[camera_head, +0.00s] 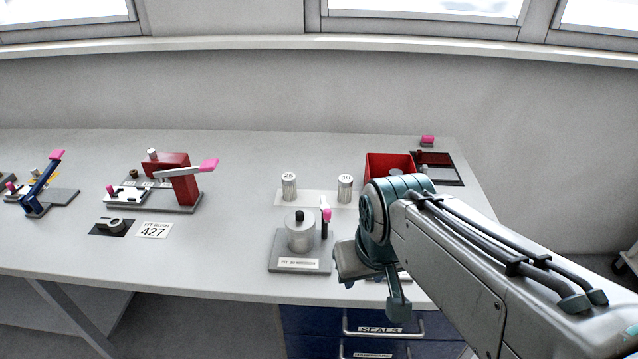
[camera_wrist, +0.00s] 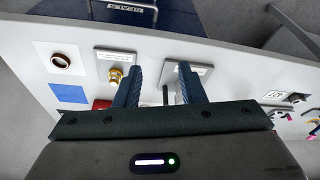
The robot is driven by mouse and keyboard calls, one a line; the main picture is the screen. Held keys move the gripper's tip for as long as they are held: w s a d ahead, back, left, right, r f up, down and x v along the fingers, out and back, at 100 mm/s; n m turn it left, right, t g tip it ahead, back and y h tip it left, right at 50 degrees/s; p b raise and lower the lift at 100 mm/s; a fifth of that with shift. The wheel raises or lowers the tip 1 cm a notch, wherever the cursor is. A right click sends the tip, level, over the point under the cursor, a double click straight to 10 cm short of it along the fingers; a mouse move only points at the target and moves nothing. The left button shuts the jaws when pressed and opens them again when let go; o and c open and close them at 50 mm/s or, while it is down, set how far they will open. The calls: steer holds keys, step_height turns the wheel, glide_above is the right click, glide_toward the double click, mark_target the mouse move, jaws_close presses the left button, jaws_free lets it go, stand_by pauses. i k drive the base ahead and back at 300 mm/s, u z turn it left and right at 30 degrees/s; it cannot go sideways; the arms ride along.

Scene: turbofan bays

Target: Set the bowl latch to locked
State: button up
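The bowl fixture is a grey plate (camera_head: 278,261) near the bench's front edge, carrying a metal bowl (camera_head: 300,233) with a black knob and a front label. The bowl latch (camera_head: 325,216), an upright dark lever with a pink tip, stands at the bowl's right side. My gripper (camera_head: 397,300) is to the right of the fixture in the head view, partly hidden by my arm. In the wrist view my gripper (camera_wrist: 160,85) shows two spread fingers with nothing held. There the fixture plate (camera_wrist: 203,70) lies behind the right finger, which hides most of the bowl.
A plate with a brass fitting (camera_wrist: 115,76) lies behind the left finger. Two ribbed cylinders (camera_head: 289,187) stand behind the bowl. A red bin (camera_head: 389,165) stands at back right. A red fixture (camera_head: 180,180) and a blue-levered one (camera_head: 42,188) are left.

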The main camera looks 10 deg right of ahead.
mark_target(325, 209)
steer(key=i, duration=0.3)
steer(key=z, duration=1.9)
steer(key=k, duration=0.6)
steer(key=u, duration=0.35)
